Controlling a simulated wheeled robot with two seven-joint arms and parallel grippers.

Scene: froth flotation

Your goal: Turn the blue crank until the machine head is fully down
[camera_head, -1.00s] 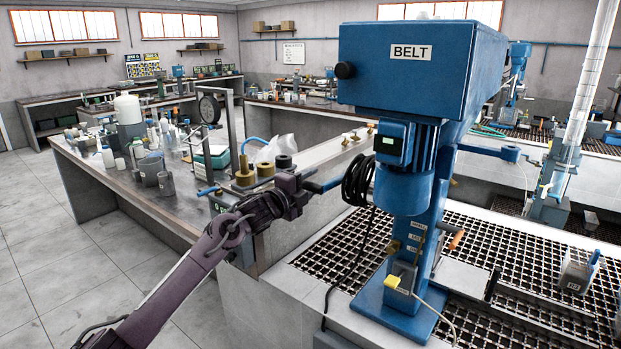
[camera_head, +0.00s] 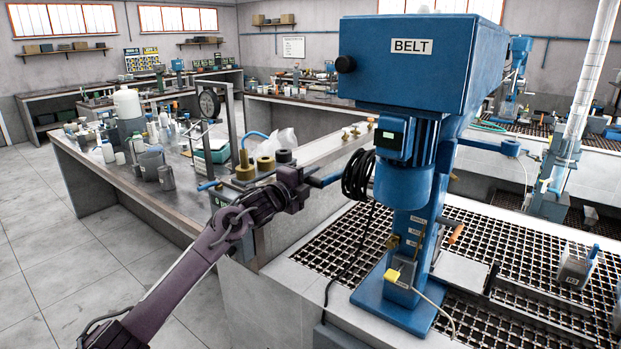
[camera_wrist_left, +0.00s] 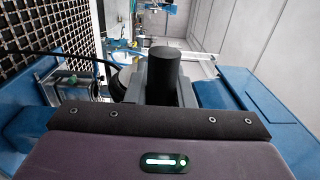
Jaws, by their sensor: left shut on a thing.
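The blue machine has a large head (camera_head: 405,70) marked BELT, a motor housing below it and a blue column standing on a base plate. The blue crank (camera_head: 328,181) shows as a short blue bar at the left of the machine, beside the motor housing. My left gripper (camera_head: 306,186) is at the outer end of this bar. In the left wrist view a black cylindrical grip (camera_wrist_left: 164,72) stands between the jaws, which are shut on it. The inner end of the crank is hidden behind black cable coils. My right gripper is out of view.
Black cable coils (camera_head: 357,176) hang close to the crank and gripper. A metal grating (camera_head: 325,245) surrounds the machine base. The bench (camera_head: 95,170) at the left holds bottles, beakers and weights. Open floor lies at the lower left.

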